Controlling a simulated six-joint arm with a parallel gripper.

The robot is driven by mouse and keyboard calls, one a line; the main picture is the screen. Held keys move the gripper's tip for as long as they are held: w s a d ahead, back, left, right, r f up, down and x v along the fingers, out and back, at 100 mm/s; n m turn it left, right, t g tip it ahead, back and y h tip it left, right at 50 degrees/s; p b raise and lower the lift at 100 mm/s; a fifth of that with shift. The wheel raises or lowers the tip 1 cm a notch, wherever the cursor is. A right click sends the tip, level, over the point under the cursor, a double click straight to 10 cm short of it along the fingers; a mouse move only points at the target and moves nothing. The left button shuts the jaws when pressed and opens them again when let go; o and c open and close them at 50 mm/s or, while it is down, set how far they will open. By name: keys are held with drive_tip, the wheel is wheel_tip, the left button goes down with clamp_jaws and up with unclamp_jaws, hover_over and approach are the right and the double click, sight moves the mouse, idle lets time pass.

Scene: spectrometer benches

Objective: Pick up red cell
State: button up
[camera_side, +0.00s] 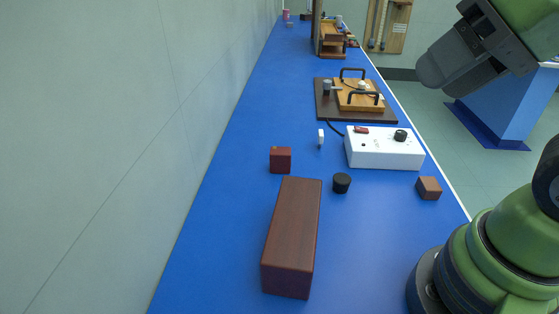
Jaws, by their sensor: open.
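A small dark red block (280,160) stands on the blue bench, left of centre, just behind a long brown wooden block. It is the plainest red item near me, but I cannot tell if it is the red cell. A small white upright piece (321,139) stands to its right and a little farther back. Green and dark grey parts of my arm show at the upper right and lower right. I see no gripper fingers in this view, and nothing touches the dark red block.
The long brown block (292,238) lies in front. A black round knob-like piece (342,183), a small brown block (429,188) and a white control box (384,148) stand to the right. A wooden board with black handles (357,98) lies behind. The bench's left strip (225,195) is clear beside the wall.

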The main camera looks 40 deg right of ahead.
drive_tip(key=o, duration=0.8)
drive_tip(key=shift+c, duration=0.2)
drive_tip(key=m+g+h, duration=0.4)
hover_over(280, 151)
drive_tip(key=s+a, duration=0.1)
drive_tip(key=s, duration=0.3)
wheel_tip(280, 151, down, 14)
drive_tip(key=shift+m+h, duration=0.4)
drive_tip(key=shift+h, duration=0.2)
drive_tip(key=x, duration=0.3)
drive_tip(key=a+x, duration=0.1)
drive_tip(key=x, duration=0.3)
drive_tip(key=a+x, duration=0.1)
drive_tip(key=x, duration=0.2)
drive_tip(key=shift+w+a+f, duration=0.15)
drive_tip(key=shift+w+f, duration=0.25)
drive_tip(key=shift+f, duration=0.25)
drive_tip(key=shift+s+x, duration=0.1)
drive_tip(key=shift+x, duration=1.4)
drive_tip(key=shift+s+x, duration=0.15)
drive_tip(key=shift+x, duration=1.35)
